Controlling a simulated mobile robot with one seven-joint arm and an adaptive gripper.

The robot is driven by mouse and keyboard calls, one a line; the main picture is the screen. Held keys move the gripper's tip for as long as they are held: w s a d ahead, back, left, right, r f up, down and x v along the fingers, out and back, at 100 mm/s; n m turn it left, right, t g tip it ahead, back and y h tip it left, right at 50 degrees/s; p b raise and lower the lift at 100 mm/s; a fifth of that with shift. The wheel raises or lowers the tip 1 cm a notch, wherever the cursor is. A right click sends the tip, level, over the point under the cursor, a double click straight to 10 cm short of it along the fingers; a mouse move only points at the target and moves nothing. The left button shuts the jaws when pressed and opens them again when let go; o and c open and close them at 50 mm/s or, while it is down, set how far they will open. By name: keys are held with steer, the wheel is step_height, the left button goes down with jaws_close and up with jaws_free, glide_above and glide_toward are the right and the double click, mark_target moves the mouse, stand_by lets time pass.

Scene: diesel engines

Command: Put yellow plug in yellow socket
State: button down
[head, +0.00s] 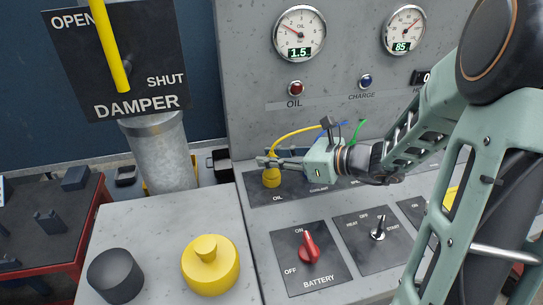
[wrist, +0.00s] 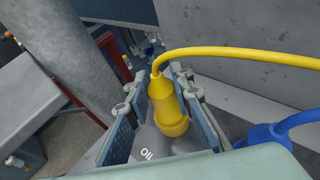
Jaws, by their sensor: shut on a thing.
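The yellow plug (wrist: 163,95) stands roughly upright between the fingers of my gripper (wrist: 155,100) in the wrist view, with a yellow cable arching from its top to the right. My gripper (head: 268,162) is shut on it, over the OIL position of the sloped panel in the head view. A wider yellow part (head: 271,179) shows just below the fingers there, and also under the plug in the wrist view (wrist: 173,127). I cannot tell where plug ends and socket begins, or how deep the plug sits.
A blue plug (wrist: 257,137) with its blue cable stands close to the right in the wrist view. The red battery switch (head: 309,247) and a yellow knob (head: 211,265) are nearer. The damper pipe (head: 158,150) rises to the left, and the gauge wall (head: 340,90) stands behind.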

steer(key=c, duration=1.6)
jaws_free()
steer(key=v, duration=1.2)
steer(key=shift+s, duration=0.1)
